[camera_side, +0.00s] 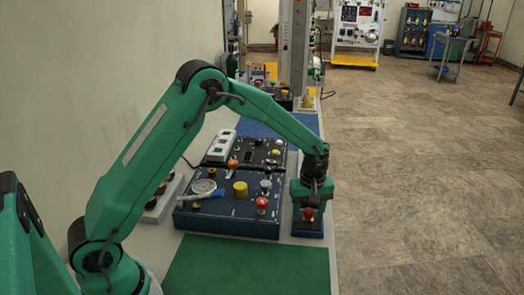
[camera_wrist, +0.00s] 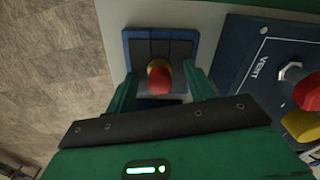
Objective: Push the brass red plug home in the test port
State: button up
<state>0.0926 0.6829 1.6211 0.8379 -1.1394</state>
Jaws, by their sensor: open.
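The red plug (camera_wrist: 160,80), with a brass collar at its far end, stands in the dark middle of a small blue-edged block (camera_wrist: 128,45). In the side view the red plug (camera_side: 308,214) shows low under my gripper (camera_side: 309,204), over the blue block (camera_side: 312,229). My gripper is open, with one finger on each side of the plug. In the wrist view a gap shows between the plug and each finger. I cannot tell which fitting is the test port, nor how deep the plug sits.
A dark blue control panel (camera_side: 222,221) stands left of the block, with a red knob (camera_side: 262,202), a yellow knob (camera_side: 240,189) and a round gauge (camera_side: 203,187). A green mat (camera_side: 250,270) lies clear in front. The bench's right edge is close to the block.

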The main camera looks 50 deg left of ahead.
aim_at(310, 212)
jog(key=c, duration=1.1)
jog(key=shift+o, duration=0.2)
jog(key=shift+r, duration=0.1)
jog(key=shift+r, duration=0.7)
jog(key=r, duration=0.2)
jog(key=d+r, duration=0.1)
jog(key=shift+s+r, duration=0.1)
jog(key=shift+s, duration=0.15)
jog(key=s+d+r, duration=0.6)
jog(key=d, duration=0.2)
jog(key=shift+s+d+r, duration=0.15)
jog(key=shift+s+d, duration=0.05)
jog(key=shift+a, duration=0.1)
